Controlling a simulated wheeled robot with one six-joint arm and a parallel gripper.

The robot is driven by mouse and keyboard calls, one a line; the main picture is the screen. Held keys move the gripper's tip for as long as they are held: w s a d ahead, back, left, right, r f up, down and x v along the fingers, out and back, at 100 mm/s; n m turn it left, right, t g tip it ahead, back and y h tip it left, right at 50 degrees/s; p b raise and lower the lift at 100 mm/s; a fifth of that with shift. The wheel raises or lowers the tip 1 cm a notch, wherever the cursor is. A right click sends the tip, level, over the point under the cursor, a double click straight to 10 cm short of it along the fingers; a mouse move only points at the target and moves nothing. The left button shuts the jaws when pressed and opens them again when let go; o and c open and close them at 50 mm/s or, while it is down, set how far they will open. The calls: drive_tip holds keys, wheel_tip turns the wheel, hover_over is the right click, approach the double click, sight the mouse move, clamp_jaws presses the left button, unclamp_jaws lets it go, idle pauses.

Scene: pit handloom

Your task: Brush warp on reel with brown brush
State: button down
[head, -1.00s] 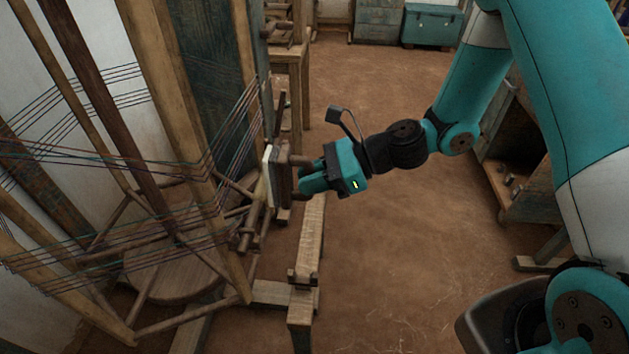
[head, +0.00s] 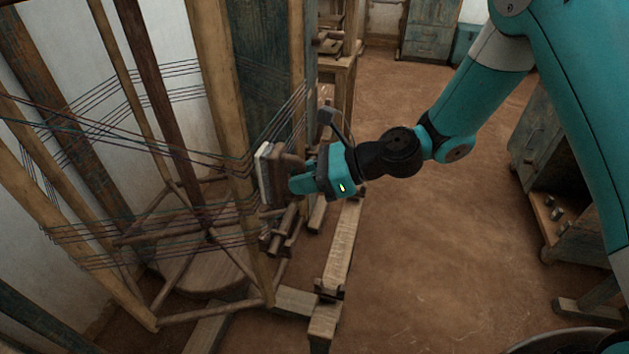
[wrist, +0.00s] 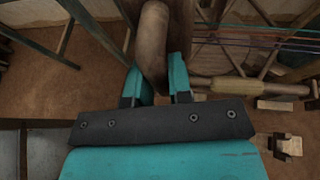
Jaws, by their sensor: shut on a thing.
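The wooden warp reel (head: 222,95) stands at the left of the head view, with dark and coloured warp threads (head: 95,235) strung around its posts. My gripper (head: 300,183) is shut on the handle of the brown brush (head: 278,165), to the right of the reel. The brush's pale bristle side faces left, close to the threads by the nearest post; I cannot tell if it touches them. In the wrist view the brush's brown handle (wrist: 154,45) stands between my fingers, and a few threads (wrist: 270,38) run at the upper right.
A low wooden beam frame (head: 342,250) lies on the floor right of the reel. A workbench (head: 340,75) and drawers (head: 430,30) stand at the back. A cabinet (head: 560,190) stands at the right. The brown floor (head: 430,260) between is clear.

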drive_tip(key=shift+a, duration=0.1)
idle(0.3)
drive_tip(key=shift+w+r, duration=0.1)
drive_tip(key=shift+w, duration=0.2)
drive_tip(key=shift+w+d+b, duration=0.35)
drive_tip(key=shift+w+d, duration=1.8)
drive_tip(key=shift+w, duration=3.6)
drive_tip(key=shift+w+d+b, duration=0.35)
drive_tip(key=shift+w+d, duration=1.8)
drive_tip(key=shift+w, duration=3.6)
drive_tip(key=s+a+p, duration=0.3)
drive_tip(key=s+p, duration=0.3)
drive_tip(key=s, duration=0.2)
drive_tip(key=s+a+p, duration=0.2)
drive_tip(key=s+p, duration=0.4)
drive_tip(key=s, duration=0.1)
drive_tip(key=s+a+p, duration=0.3)
drive_tip(key=s+p, duration=0.3)
drive_tip(key=s, duration=0.2)
drive_tip(key=shift+s+a, duration=0.3)
